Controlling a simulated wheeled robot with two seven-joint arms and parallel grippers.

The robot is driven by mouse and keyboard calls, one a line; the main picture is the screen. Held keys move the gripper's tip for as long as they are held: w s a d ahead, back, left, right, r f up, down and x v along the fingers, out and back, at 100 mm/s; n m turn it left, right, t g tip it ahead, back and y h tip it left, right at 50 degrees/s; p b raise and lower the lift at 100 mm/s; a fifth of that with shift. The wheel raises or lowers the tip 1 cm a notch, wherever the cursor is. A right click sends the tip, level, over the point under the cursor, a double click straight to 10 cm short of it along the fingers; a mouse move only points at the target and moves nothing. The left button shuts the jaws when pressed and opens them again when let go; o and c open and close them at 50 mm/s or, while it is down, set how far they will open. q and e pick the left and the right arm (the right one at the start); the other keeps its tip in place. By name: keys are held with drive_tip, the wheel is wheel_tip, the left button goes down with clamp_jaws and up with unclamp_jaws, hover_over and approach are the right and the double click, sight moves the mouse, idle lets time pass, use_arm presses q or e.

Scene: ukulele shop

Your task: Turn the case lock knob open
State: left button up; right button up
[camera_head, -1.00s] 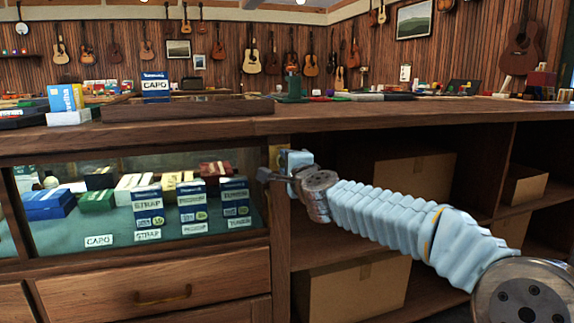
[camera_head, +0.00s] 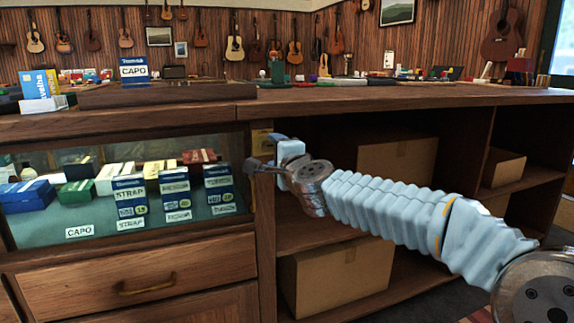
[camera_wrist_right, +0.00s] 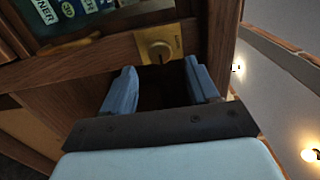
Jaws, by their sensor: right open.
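The case lock knob (camera_wrist_right: 158,50) is a round brass knob on a square brass plate, set on the wooden frame beside the glass display case. In the head view, the brass lock plate (camera_head: 262,142) shows at the case's upper right corner, partly hidden by my right gripper (camera_head: 262,152). In the right wrist view, the fingers of my right gripper (camera_wrist_right: 160,70) are apart and empty, one on each side below the knob, and not closed on it. The glass display case (camera_head: 80,232) holds several small boxes. My left gripper is not in view.
The wooden counter top (camera_head: 330,97) overhangs above my right gripper. Open shelves to the right hold cardboard boxes (camera_head: 335,275). A drawer (camera_head: 140,285) with a brass handle sits below the case.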

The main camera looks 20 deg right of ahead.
drive_tip(key=s, duration=0.9)
drive_tip(key=shift+s+d, duration=0.15)
drive_tip(key=shift+s, duration=0.15)
drive_tip(key=w+a+f+n+g+y+p, duration=0.1)
drive_tip(key=f+n+g+p, duration=0.15)
drive_tip(key=f, duration=0.85)
drive_tip(key=w+a+f+n+g+p, duration=0.1)
drive_tip(key=a+f+n+g, duration=0.15)
drive_tip(key=f, duration=0.85)
drive_tip(key=w+a+f+n+g+y+p, duration=0.1)
drive_tip(key=f+n+g+p, duration=0.15)
drive_tip(key=f, duration=0.85)
drive_tip(key=s+a+f+n+g+p, duration=0.2)
drive_tip(key=s+f+n+g, duration=0.2)
drive_tip(key=s+f, duration=0.7)
drive_tip(key=s+a+f+n+g+y+p, duration=0.1)
drive_tip(key=s+f+n+g, duration=0.3)
drive_tip(key=s+f, duration=0.8)
drive_tip(key=s+a+g, duration=0.1)
drive_tip(key=s, duration=0.2)
drive_tip(key=shift+s+a+g+p, duration=0.2)
drive_tip(key=shift+a+g+p, duration=0.15)
drive_tip(key=shift+a, duration=0.05)
drive_tip(key=shift+r+n+y, duration=0.1)
drive_tip(key=shift+n+y, duration=0.15)
drive_tip(key=shift+y, duration=0.05)
